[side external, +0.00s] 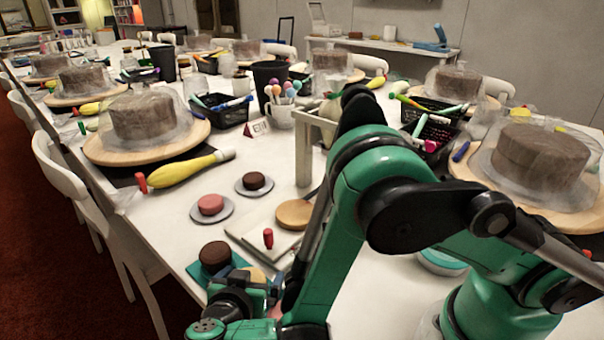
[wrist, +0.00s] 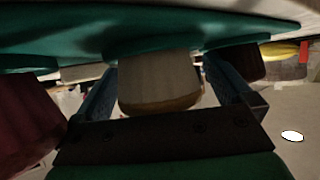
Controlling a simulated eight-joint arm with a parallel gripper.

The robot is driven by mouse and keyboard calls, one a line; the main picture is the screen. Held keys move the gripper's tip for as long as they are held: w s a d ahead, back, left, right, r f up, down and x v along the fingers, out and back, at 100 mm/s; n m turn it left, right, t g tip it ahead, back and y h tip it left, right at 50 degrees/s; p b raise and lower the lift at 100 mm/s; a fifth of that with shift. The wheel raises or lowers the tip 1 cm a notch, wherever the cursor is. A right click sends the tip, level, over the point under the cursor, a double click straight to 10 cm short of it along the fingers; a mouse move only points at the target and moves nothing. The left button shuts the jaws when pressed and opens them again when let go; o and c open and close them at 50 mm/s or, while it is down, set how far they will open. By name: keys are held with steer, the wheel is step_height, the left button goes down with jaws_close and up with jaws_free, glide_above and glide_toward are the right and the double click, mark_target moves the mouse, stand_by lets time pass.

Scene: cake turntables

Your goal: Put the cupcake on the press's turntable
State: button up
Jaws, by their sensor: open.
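My gripper (side external: 240,293) is low at the near edge of the table, beside a teal plate (side external: 193,272). In the wrist view, which looks upside down, my open fingers (wrist: 165,92) stand on either side of a pale cupcake with a golden-brown top (wrist: 158,80). Contact with the fingers cannot be told. The cupcake rests on the teal plate and shows partly behind my gripper in the side view (side external: 255,274). A round wooden disc (side external: 293,214), perhaps the press's turntable, lies beside a white frame (side external: 304,160), partly hidden by my arm.
A dark brown cupcake (side external: 215,254) and a pink one (wrist: 25,125) flank the pale one. A white board with a red handle (side external: 268,238) lies between plate and disc. Pink (side external: 210,204) and dark (side external: 255,181) cakes sit on grey plates. A yellow piping bag (side external: 185,168) lies behind.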

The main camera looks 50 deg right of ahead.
steer(key=v, duration=1.2)
step_height(320, 180, up, 4)
steer(key=n+g+y, duration=0.3)
steer(key=n+y, duration=0.1)
steer(key=n, duration=0.2)
glide_above(260, 275)
steer(key=shift+r, duration=0.2)
steer(key=s+d+r+n+t+y, duration=0.3)
steer(key=d+n+y, duration=0.2)
steer(key=d, duration=0.5)
steer(key=shift+s+y, duration=0.2)
steer(key=shift+y, duration=0.4)
